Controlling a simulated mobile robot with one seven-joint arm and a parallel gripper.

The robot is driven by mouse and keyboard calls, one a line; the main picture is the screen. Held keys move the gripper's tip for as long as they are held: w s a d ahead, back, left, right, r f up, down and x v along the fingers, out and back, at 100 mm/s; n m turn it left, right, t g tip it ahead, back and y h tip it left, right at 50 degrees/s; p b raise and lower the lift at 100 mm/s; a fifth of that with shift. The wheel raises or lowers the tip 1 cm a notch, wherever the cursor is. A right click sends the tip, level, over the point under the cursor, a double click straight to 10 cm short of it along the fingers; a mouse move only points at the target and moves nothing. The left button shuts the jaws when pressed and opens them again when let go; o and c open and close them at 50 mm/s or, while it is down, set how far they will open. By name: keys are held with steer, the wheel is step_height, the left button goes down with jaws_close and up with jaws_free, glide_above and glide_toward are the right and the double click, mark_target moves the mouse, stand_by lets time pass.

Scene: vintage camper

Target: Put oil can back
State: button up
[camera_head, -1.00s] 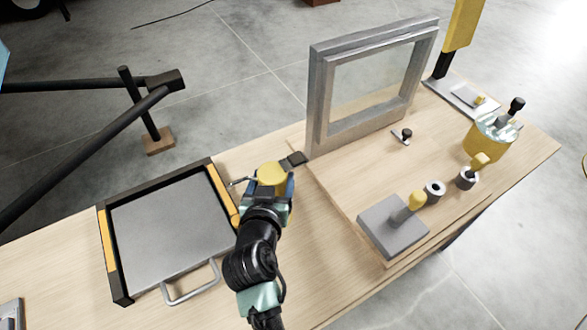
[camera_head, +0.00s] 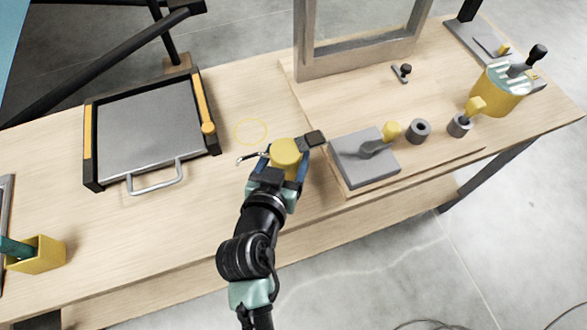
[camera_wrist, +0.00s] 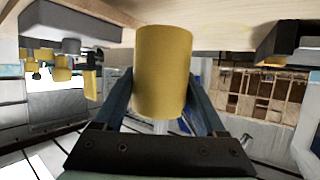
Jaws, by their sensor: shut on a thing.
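The oil can (camera_head: 286,153) is a yellow cylinder with a thin spout pointing left and a dark block (camera_head: 311,140) beside it on the right that appears to belong to it. My gripper (camera_head: 284,166) is shut on the can's sides. The wrist view shows the can (camera_wrist: 163,70) between the two fingers, covering the middle of that view. A thin yellow ring outline (camera_head: 251,131) is marked on the bench, left of and behind the can. I cannot tell exactly how high the can is above the bench.
A black-rimmed grey tray (camera_head: 150,125) with a handle lies left of the ring. A raised board (camera_head: 360,100) on the right carries a grey block tool (camera_head: 362,157), several small parts and an upright window frame (camera_head: 360,50). A yellow box (camera_head: 38,254) stands front left. Bench around the ring is clear.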

steer(key=shift+d+f, duration=0.1)
steer(key=shift+f, duration=2.2)
steer(key=shift+f+b, duration=0.15)
steer(key=shift+b, duration=0.3)
steer(key=o, duration=1.6)
steer(key=shift+c, duration=0.2)
steer(key=shift+s+r, duration=0.1)
steer(key=shift+r, duration=0.1)
steer(key=v, duration=1.1)
steer(key=shift+s+b, duration=0.4)
steer(key=shift+b, duration=0.05)
